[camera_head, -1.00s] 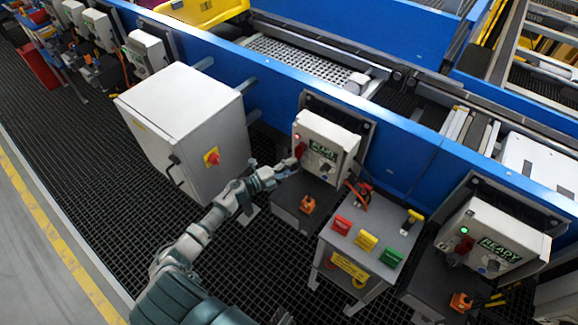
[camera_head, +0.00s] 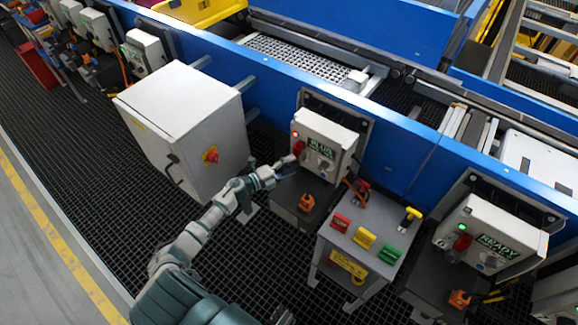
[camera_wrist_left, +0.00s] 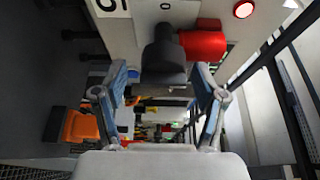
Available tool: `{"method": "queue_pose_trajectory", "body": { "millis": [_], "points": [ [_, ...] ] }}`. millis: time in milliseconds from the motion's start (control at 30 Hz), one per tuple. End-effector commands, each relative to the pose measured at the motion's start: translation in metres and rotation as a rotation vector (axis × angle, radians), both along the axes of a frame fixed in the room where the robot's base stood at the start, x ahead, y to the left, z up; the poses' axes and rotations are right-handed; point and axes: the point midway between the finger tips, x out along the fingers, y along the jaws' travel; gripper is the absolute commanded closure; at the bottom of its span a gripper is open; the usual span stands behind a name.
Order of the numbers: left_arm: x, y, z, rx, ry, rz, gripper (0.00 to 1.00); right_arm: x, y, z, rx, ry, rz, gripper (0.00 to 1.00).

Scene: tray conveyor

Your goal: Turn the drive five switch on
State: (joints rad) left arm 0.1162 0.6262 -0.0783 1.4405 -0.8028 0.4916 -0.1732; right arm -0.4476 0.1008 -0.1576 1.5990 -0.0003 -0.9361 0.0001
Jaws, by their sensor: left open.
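The left gripper (camera_head: 289,163) is just below and left of that handle. In the left wrist view, its two fingers (camera_wrist_left: 160,85) are open and spread. The red handle (camera_wrist_left: 203,45) and its dark knob (camera_wrist_left: 163,55) are ahead of the fingers, near the gap between them. No grip on it shows. A red lamp (camera_wrist_left: 243,9) is lit beside the handle. A label ending in 5 is partly cut off at the top. My right gripper is not seen.
A grey cabinet (camera_head: 190,120) with a red-yellow knob stands left of the drive box. A pedestal (camera_head: 345,262) with red, yellow and green buttons stands to its right. Another drive box (camera_head: 490,235) is farther right. The blue conveyor rail (camera_head: 400,125) runs behind.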

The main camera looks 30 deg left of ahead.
Motion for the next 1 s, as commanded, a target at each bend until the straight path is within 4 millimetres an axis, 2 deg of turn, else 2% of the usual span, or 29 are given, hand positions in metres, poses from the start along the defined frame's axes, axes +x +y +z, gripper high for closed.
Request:
{"method": "queue_pose_trajectory", "body": {
  "millis": [167, 500, 633, 800, 1000],
  "points": [
    [-0.008, 0.006, 0.000, 0.000, 0.001, 0.003, 0.29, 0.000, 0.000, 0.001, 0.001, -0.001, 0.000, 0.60],
    [-0.072, 0.037, -0.002, 0.000, 0.004, 0.000, 0.29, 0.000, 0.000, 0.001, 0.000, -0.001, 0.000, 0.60],
    [-0.091, 0.047, -0.002, 0.000, 0.004, 0.000, 0.29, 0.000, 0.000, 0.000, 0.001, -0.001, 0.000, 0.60],
    [-0.104, 0.053, -0.001, 0.001, 0.003, 0.000, 0.29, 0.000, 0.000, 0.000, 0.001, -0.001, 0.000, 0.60],
    [-0.106, 0.054, -0.001, 0.001, 0.002, -0.001, 0.29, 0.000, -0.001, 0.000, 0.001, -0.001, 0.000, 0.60]
  ]
}}
